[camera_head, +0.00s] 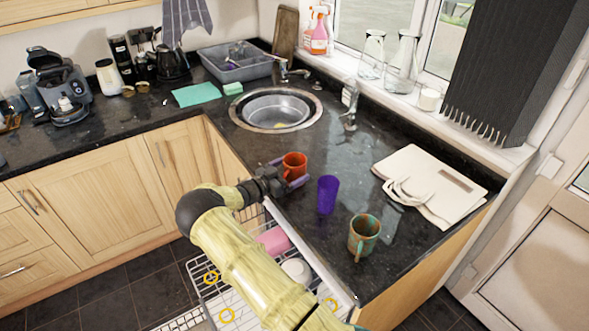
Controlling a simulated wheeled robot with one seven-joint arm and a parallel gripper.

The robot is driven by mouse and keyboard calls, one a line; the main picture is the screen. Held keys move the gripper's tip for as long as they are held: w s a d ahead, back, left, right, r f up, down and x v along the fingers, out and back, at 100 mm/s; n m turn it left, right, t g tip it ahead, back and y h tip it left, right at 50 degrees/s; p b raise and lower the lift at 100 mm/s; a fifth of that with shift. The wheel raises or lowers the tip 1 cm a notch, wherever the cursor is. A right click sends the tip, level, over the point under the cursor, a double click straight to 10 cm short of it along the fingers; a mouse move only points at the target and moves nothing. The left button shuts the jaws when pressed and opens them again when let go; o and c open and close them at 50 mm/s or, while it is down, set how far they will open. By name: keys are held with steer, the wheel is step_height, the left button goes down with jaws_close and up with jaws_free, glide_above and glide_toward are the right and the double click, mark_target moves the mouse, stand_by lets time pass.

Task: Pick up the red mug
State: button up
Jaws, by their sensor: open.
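The red mug (294,166) is an orange-red mug standing upright on the dark granite counter, in front of the round sink. My gripper (292,180) is right at the mug, at its near left side, with a finger showing along its front. The jaws are open. I cannot tell whether the fingers touch the mug or how far they reach around it. The lower front of the mug is partly hidden by my gripper. My arm comes up from the bottom of the picture over the open dishwasher rack.
A purple cup (327,194) stands close to the mug's right. A green-brown mug (364,236) stands nearer the front edge. A cream bag (428,186) lies at right. The sink (278,108) is behind. A wire rack (217,287) with dishes lies below the counter.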

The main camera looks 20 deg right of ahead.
steer(key=shift+s, duration=0.15)
steer(key=shift+c, duration=0.3)
steer(key=c, duration=1.2)
steer(key=shift+r, duration=0.1)
steer(key=shift+r, duration=0.1)
step_height(320, 180, up, 10)
steer(key=b, duration=0.2)
